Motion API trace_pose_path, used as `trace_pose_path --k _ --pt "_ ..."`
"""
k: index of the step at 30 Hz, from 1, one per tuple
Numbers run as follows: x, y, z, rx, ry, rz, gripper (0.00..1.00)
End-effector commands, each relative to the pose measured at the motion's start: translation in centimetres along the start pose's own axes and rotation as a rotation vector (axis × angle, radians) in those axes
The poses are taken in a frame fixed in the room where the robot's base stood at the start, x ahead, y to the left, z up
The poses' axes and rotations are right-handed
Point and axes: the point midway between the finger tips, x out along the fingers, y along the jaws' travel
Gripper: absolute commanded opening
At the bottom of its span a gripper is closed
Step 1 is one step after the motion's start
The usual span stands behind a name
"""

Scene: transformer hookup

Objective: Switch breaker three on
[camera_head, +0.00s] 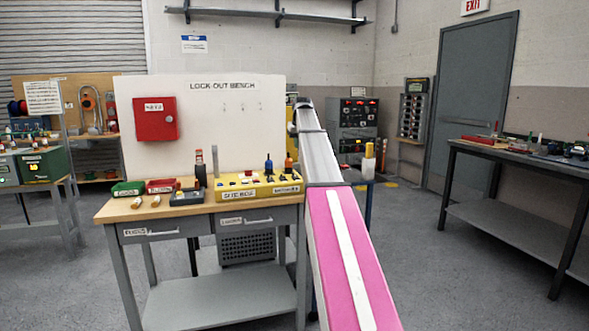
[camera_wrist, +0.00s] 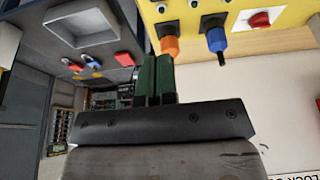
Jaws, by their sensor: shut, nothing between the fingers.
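My gripper (camera_wrist: 154,62) shows in the wrist view as two dark green fingers held together, with nothing between them. In the head view my arm reaches forward over the right end of the bench, and its gripper end is hidden. A grey wall panel (camera_head: 413,115) with rows of small switches hangs left of the door; a similar panel (camera_wrist: 61,126) shows small in the wrist view. A grey cabinet (camera_head: 357,125) with dark faces and small red lights stands beside it. No label for breaker three is readable, so I cannot tell which switch it is or its state.
The lock-out bench (camera_head: 143,209) carries a yellow box (camera_head: 233,190) with switches and blue and orange plugs; the box also shows in the wrist view (camera_wrist: 180,12). A red cabinet (camera_head: 156,119) hangs on its white backboard. Another table (camera_head: 480,149) stands right; floor between is clear.

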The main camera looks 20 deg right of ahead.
Motion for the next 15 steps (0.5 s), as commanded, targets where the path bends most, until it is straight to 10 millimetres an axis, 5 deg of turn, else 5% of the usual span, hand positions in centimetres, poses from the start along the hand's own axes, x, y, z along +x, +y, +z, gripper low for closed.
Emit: trace_pose_path --k 5,15 --pt "1.4 0.0 0.0 0.000 -0.002 0.000 0.00" --pt "7.4 0.0 0.0 0.000 -0.002 0.000 0.00"
